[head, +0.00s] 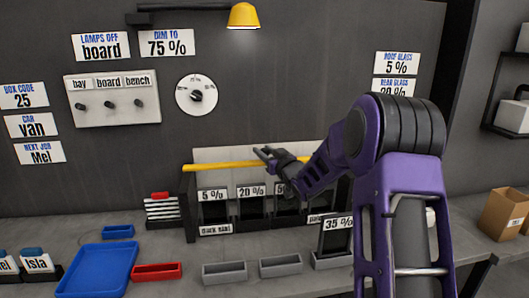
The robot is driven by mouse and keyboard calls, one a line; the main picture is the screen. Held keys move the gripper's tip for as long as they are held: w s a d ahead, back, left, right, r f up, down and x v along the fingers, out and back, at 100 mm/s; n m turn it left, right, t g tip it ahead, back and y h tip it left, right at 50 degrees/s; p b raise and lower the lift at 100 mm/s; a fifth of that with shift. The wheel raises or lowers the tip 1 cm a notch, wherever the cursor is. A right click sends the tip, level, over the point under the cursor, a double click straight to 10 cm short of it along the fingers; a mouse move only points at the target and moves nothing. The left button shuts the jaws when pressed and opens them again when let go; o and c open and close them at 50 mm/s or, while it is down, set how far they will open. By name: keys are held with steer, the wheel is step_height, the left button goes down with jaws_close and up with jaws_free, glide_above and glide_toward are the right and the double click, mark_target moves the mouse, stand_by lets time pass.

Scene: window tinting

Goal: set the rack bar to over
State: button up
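The rack bar (222,167) is a yellow rod running across the top of the dark rack (188,205), above the film slots. Its right part is hidden behind my arm. The rack holds dark film samples labelled 5 % (213,195) and 20 % (251,191), with others partly covered by my arm. My gripper (263,153) is at the bar's right half, its fingertips just above the rod in the picture. The two fingers look spread apart with nothing between them. I cannot tell whether they touch the bar.
A 35 % sample (337,236) stands in front of the rack at right. Grey trays (224,272), a red tray (157,272) and a blue tray (100,270) lie along the bench front. A switch panel (112,98) and dial (196,95) are on the wall. A cardboard box (503,213) stands far right.

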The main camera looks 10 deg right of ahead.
jaws_close()
stand_by(1.1)
